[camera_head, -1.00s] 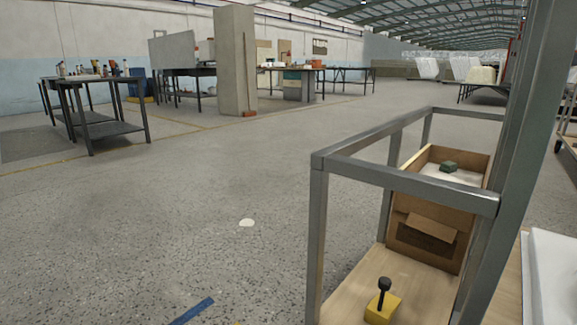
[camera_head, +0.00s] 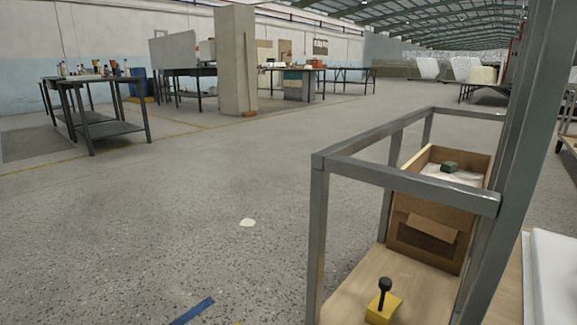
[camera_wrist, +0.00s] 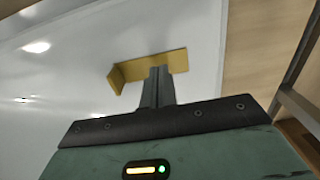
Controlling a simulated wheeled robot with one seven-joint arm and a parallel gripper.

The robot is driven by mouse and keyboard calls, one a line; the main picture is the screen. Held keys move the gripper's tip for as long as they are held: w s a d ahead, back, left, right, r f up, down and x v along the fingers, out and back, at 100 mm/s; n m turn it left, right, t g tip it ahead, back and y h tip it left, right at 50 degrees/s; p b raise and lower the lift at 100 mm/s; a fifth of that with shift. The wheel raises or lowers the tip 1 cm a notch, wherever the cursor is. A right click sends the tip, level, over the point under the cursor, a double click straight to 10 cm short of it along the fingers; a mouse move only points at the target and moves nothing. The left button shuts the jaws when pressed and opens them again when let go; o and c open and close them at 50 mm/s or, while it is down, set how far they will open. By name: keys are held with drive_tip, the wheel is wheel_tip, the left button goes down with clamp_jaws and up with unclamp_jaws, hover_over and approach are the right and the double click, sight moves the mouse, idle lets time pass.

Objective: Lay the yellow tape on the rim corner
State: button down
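The yellow tape (camera_wrist: 178,62) shows in the wrist view as a strip bent into an L, with a short leg at its left end. My gripper (camera_wrist: 158,72) has its two dark fingers close together, with their tips at the middle of the strip. They look shut on it. A smooth white shell surface (camera_wrist: 75,80) fills the left and middle behind the tape. I cannot tell whether the tape touches it. In the head view a white shell part (camera_head: 552,275) shows at the lower right edge; my gripper and the tape are not seen there.
A grey metal frame (camera_head: 400,178) stands at the right, holding a cardboard box (camera_head: 397,240) and a yellow block with a black knob (camera_head: 380,308). A wooden surface (camera_wrist: 255,45) lies right of the shell. Open floor (camera_head: 200,190) spreads left, with workbenches (camera_head: 100,110) farther back.

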drive_tip(key=shift+f, duration=0.7)
idle(2.2)
wheel_tip(320, 180, up, 7)
drive_tip(key=p, duration=0.7)
drive_tip(key=shift+r+p, duration=0.1)
drive_tip(key=shift+p, duration=0.2)
drive_tip(key=shift+s, duration=0.1)
